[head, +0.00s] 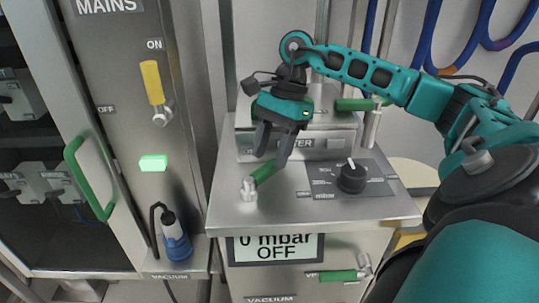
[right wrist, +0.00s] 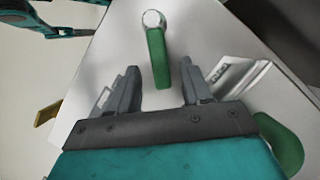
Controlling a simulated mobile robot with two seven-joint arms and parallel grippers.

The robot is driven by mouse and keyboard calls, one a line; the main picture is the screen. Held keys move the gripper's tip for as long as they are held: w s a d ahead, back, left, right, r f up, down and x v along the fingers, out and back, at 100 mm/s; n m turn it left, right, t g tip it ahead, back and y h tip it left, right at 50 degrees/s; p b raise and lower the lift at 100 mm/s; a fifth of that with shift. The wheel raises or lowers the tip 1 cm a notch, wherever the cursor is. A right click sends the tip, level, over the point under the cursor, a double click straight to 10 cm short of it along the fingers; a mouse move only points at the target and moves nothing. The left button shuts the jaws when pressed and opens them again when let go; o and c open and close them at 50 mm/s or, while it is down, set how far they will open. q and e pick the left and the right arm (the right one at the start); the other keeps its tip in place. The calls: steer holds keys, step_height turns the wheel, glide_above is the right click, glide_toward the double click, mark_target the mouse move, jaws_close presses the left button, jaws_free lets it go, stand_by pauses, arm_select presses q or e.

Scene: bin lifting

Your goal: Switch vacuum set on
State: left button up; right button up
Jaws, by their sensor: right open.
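The vacuum set (head: 230,205) is a grey steel cabinet in the middle of the head view. Its display (head: 275,248) reads "0 mbar OFF". A black knob (head: 351,178) sits on a dark panel on its top. A green lever (head: 264,172) on a metal stub stands left of the knob; it also shows in the right wrist view (right wrist: 158,62). My right gripper (head: 273,155) is open, pointing down at the green lever. In the right wrist view the lever lies between the finger lines, with no visible contact. My left gripper does not show.
A mains cabinet (head: 125,130) with a yellow lever (head: 152,82) and lit green lamp (head: 153,163) stands at left. A blue-and-white device (head: 175,238) sits beside it. More green handles are behind (head: 355,104) and on the front (head: 338,275). Blue hoses (head: 427,30) hang behind.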

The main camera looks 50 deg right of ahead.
steer(key=p+v, duration=0.1)
steer(key=v, duration=1)
steer(key=shift+p, duration=0.4)
